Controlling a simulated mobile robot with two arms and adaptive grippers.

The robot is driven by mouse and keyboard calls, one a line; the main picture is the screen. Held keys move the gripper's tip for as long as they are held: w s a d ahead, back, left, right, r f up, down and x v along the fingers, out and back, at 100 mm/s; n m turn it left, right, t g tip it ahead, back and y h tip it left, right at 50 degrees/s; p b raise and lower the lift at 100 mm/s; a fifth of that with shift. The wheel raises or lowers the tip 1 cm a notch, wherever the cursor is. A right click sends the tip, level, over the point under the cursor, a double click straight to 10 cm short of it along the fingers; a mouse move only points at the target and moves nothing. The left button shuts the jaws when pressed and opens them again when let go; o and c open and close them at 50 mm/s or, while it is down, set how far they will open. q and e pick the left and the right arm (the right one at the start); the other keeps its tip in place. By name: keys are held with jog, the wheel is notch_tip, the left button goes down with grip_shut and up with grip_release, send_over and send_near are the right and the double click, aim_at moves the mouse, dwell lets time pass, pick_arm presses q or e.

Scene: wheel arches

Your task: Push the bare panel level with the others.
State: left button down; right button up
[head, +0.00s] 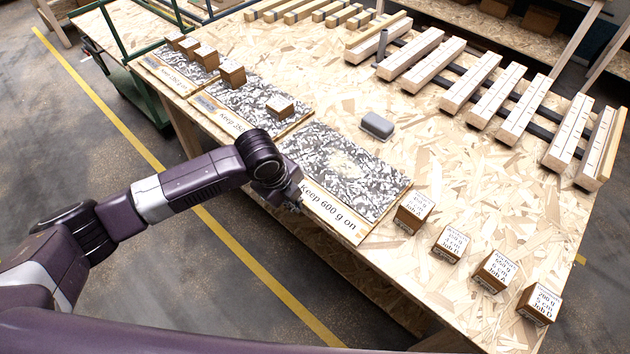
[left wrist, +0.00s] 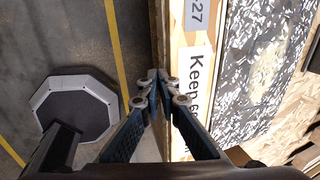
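The bare panel (head: 362,170), speckled grey and white with a label reading "Keep 600 g on", lies flat on the bench with nothing standing on it. It also shows in the left wrist view (left wrist: 245,112). The middle panel (head: 240,97) and far panel (head: 172,74) carry wooden blocks. The bare panel's front edge looks slightly nearer the bench edge than theirs. My left gripper (head: 297,203) is at its front edge, near the label. In the left wrist view its fingertips (left wrist: 157,80) are together, with nothing held; contact is unclear. My right gripper is not in view.
A slatted wooden rack (head: 495,95) lies at the back right. The bench (head: 480,205) has bare surface between them.

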aim_at(309, 194)
pick_arm(q)
jog(key=shift+w+d+r+b, duration=0.3)
jog(key=shift+w+d, duration=0.4)
jog(key=shift+w, duration=0.15)
jog(key=shift+w+d+r+b, duration=0.25)
jog(key=shift+w+d, duration=0.45)
jog(key=shift+w, duration=0.1)
jog(key=c, duration=2.7)
grip_release()
jog(key=shift+s+a+r+p, duration=0.15)
jog(key=shift+r+p, duration=0.1)
jog(key=shift+p, duration=0.2)
jog(key=s+r+p, duration=0.1)
jog(key=p, duration=0.1)
jog(key=a+r+p, duration=0.1)
jog(key=p, duration=0.2)
jog(key=shift+s+a, duration=0.2)
jog(key=shift+s, duration=0.2)
grip_shut()
jog(key=shift+s+a+f+p, duration=0.3)
jog(key=shift+s+a, duration=0.2)
jog(key=shift+s, duration=0.05)
jog(key=shift+s, duration=0.1)
